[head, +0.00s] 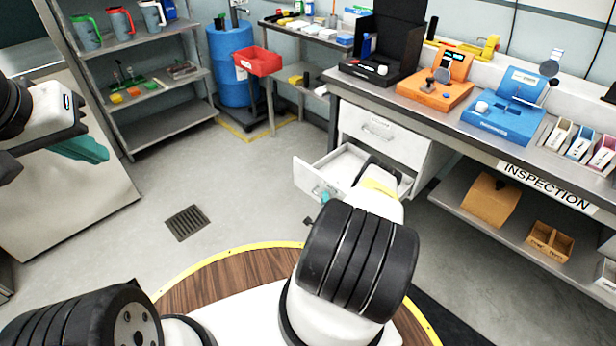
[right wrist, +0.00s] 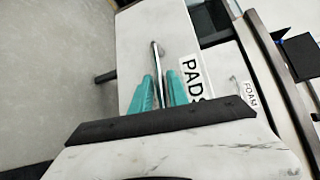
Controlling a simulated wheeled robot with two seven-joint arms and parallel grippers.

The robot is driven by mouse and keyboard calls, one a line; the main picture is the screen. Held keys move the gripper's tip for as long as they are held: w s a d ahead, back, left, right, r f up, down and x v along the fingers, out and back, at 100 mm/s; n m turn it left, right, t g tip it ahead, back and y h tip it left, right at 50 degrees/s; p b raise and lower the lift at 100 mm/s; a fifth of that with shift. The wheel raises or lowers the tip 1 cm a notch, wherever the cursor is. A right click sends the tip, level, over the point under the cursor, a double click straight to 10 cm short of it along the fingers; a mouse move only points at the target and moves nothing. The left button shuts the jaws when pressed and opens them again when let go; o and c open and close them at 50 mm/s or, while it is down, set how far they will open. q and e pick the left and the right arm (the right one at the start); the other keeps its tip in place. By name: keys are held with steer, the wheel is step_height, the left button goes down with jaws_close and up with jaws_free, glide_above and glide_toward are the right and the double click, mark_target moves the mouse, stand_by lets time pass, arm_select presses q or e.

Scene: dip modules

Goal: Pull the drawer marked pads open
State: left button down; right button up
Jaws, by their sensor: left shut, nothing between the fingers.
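The pads drawer (head: 308,176) is pulled out from the lower part of the bench's drawer unit, with its inside showing in the head view. In the right wrist view, its pale front (right wrist: 135,60) carries the PADS label (right wrist: 192,80) and a metal bar handle (right wrist: 154,52). My right gripper (right wrist: 160,76) is at the handle, with one teal finger on each side of the bar. Whether the fingers press on it is unclear. My left gripper (head: 97,152) is shut and empty, far left of the drawer.
The closed FOAM drawer (right wrist: 238,75) is beside the pads drawer in the right wrist view. The inspection bench (head: 440,115) holds orange and blue fixtures. A shelf rack (head: 165,118), blue barrel (head: 230,65) and red bin (head: 259,62) stand behind. The floor left of the drawer is clear.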

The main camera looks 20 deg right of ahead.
steer(key=shift+o, duration=0.5)
steer(key=v, duration=0.7)
steer(key=shift+s, duration=0.4)
steer(key=shift+a, duration=0.15)
